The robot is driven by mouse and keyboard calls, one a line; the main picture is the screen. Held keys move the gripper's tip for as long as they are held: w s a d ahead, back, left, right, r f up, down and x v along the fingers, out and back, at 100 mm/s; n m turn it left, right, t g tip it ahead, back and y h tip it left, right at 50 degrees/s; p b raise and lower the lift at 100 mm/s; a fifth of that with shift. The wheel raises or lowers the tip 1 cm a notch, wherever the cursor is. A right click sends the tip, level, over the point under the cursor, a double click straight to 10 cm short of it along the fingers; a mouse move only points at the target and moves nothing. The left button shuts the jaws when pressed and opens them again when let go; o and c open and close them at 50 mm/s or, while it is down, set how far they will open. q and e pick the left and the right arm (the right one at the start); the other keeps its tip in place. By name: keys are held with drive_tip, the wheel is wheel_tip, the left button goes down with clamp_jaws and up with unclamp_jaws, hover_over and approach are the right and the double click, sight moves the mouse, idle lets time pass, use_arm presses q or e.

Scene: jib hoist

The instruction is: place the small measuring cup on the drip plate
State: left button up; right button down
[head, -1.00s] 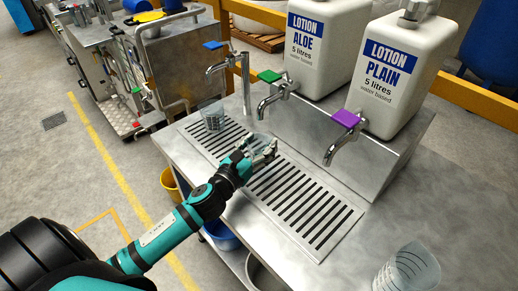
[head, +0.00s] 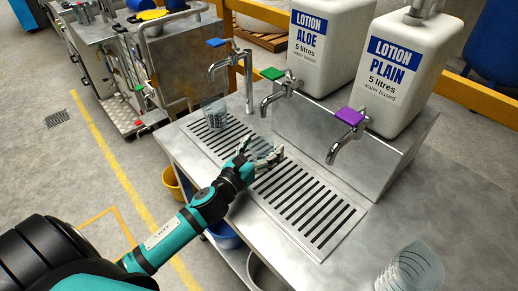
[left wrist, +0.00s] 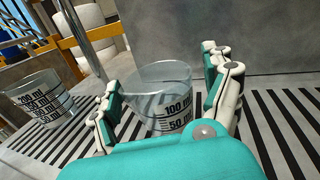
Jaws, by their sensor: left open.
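The small measuring cup (left wrist: 160,88), clear with dark 100 ml and 50 ml marks, stands between the fingers of my left gripper (left wrist: 168,105) in the left wrist view. It looks upright over the slotted drip plate (head: 305,205); its base is hidden by my gripper. In the head view my left gripper (head: 264,160) is low over the middle of the plate, and the cup hardly shows behind its fingers. The fingers are open, one on each side of the cup. My right gripper is not in view.
Another clear cup (head: 215,113) stands on the plate's far left part, also in the left wrist view (left wrist: 42,98). A larger clear measuring cup (head: 410,268) is at the bench's near right. Taps with blue (head: 216,43), green (head: 272,74) and purple (head: 349,116) handles overhang the plate.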

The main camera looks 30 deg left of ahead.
use_arm(q)
drive_tip(key=s, duration=0.3)
drive_tip(key=s+b, duration=0.1)
drive_tip(key=s, duration=0.3)
drive_tip(key=s+b, duration=0.1)
drive_tip(key=s, duration=0.2)
drive_tip(key=shift+s+a, duration=0.4)
drive_tip(key=shift+s+r, duration=0.2)
drive_tip(key=shift+s, duration=0.4)
idle(0.3)
drive_tip(key=shift+f, duration=0.1)
idle(1.0)
